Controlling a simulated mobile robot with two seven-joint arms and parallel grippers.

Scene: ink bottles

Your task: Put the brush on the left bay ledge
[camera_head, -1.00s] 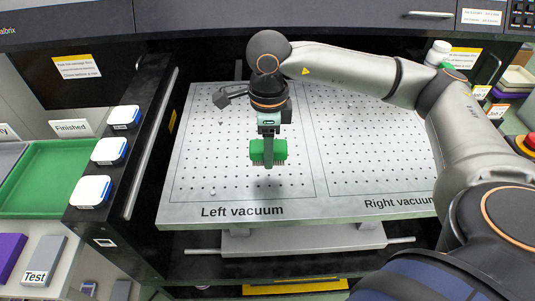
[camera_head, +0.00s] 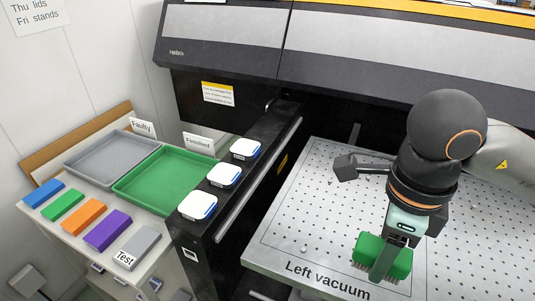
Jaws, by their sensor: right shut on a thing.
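The green brush (camera_head: 366,250) is held in my right gripper (camera_head: 385,262) above the perforated white bed (camera_head: 300,190), over the part marked Left vacuum. The finger in front hides part of the brush. Whether the brush touches the bed I cannot tell. A black ledge (camera_head: 192,232) runs along the left side of the machine bay, to the left of the gripper. Three white and blue pieces (camera_head: 223,175) sit in a row on it. My left gripper is not in view.
A silver rail (camera_head: 258,180) runs along the ledge's bed side. Left of the ledge are a green Finished tray (camera_head: 165,182), a grey Faulty tray (camera_head: 110,157) and several coloured blocks (camera_head: 107,230). The machine's hood (camera_head: 230,60) overhangs the back.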

